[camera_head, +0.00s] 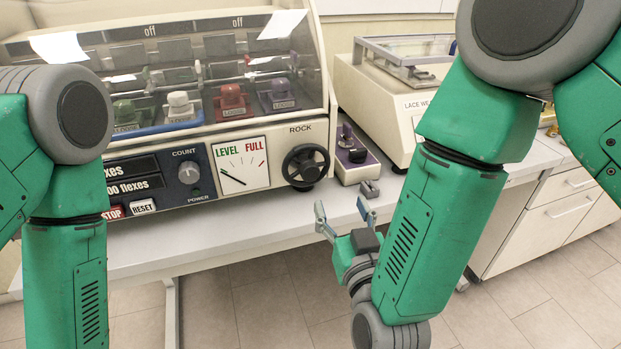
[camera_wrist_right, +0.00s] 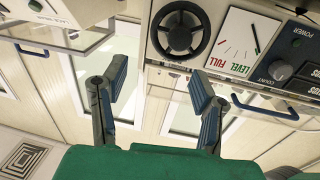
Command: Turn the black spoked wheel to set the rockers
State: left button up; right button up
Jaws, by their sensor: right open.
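The black spoked wheel (camera_head: 305,166) is on the right end of the machine's front panel, under the word ROCK. It also shows in the right wrist view (camera_wrist_right: 180,31), at the top, beyond my fingertips. The dial (camera_head: 240,165) marked LEVEL and FULL is left of the wheel, with its needle low on the left. The rockers (camera_head: 232,102) are behind the clear cover, with colored blocks on them. My right gripper (camera_head: 342,212) is open and empty, below and right of the wheel, apart from it. In the right wrist view its two fingers (camera_wrist_right: 160,88) are spread. My left gripper is out of view.
The table's front strip (camera_head: 230,238) is clear. Drawers (camera_head: 560,205) stand at the right.

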aim_at(311, 176)
jog(key=w+a+n, duration=0.1)
jog(key=w, duration=0.2)
jog(key=w+a+n+y+p, duration=0.1)
jog(key=w+a, duration=0.1)
jog(key=w, duration=0.2)
jog(key=w+a+n+y, duration=0.1)
jog(key=w+a, duration=0.1)
jog(key=w, duration=0.1)
jog(key=shift+w+a+f+g, duration=0.1)
jog(key=shift+w+f+g, duration=0.2)
jog(key=shift+w, duration=0.05)
jog(key=c, duration=1.1)
